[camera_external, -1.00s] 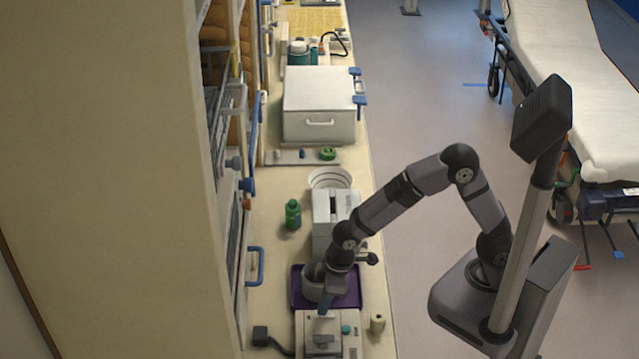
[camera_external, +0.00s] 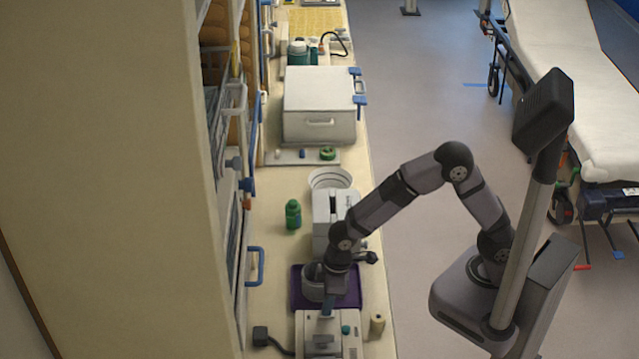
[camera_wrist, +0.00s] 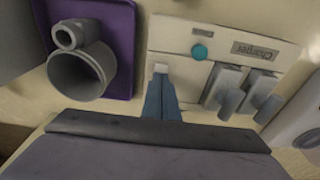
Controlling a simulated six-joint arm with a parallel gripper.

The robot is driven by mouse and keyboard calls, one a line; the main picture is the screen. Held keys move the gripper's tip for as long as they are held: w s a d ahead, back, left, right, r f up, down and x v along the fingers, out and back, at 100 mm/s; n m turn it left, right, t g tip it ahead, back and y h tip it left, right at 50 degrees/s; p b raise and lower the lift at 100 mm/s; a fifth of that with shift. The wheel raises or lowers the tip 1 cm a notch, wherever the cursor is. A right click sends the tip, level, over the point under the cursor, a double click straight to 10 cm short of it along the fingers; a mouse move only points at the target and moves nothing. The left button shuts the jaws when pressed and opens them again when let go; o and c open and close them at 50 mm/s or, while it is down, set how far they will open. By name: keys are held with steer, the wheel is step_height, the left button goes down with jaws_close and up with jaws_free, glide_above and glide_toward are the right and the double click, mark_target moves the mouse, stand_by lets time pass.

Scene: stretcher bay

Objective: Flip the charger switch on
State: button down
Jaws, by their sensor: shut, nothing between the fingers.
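The charger (camera_wrist: 222,38) is a pale box labelled "Charger", with a round teal button (camera_wrist: 199,51) and two grey blocks with handles (camera_wrist: 240,90). It also shows at the bottom of the external view (camera_external: 352,345). A small whitish piece (camera_wrist: 160,68), apparently the switch, lies at my fingertips; I cannot tell its position or whether I touch it. My gripper (camera_wrist: 162,85) has its blue fingers shut and empty, over the left part of the charger. In the external view my gripper (camera_external: 327,306) points down at the charger's far edge.
A purple tray (camera_wrist: 118,40) with a grey cup-like vessel (camera_wrist: 80,72) lies left of the charger in the wrist view. A small beige cylinder (camera_external: 377,322) stands right of the charger in the external view. A green bottle (camera_external: 293,214) and white machine (camera_external: 322,215) stand farther back.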

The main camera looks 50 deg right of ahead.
steer(key=shift+s+d, duration=0.15)
stand_by(0.3)
steer(key=r+p, duration=0.2)
steer(key=r, duration=0.1)
steer(key=r+p, duration=0.1)
steer(key=p, duration=0.1)
steer(key=shift+s+d+r, duration=0.2)
steer(key=shift+s+r, duration=0.05)
steer(key=shift+r, duration=0.1)
steer(key=shift+r+b, duration=0.4)
steer(key=shift+b, duration=0.3)
step_height(320, 180, up, 8)
steer(key=s+d+b, duration=0.1)
steer(key=b, duration=0.1)
steer(key=shift+r, duration=0.15)
steer(key=shift+b, duration=0.5)
steer(key=b, duration=0.3)
steer(key=shift+w+a+f+b, duration=0.15)
steer(key=shift+f+b, duration=0.15)
steer(key=shift+r+b, duration=0.15)
steer(key=shift+b, duration=0.75)
steer(key=shift+r, duration=0.3)
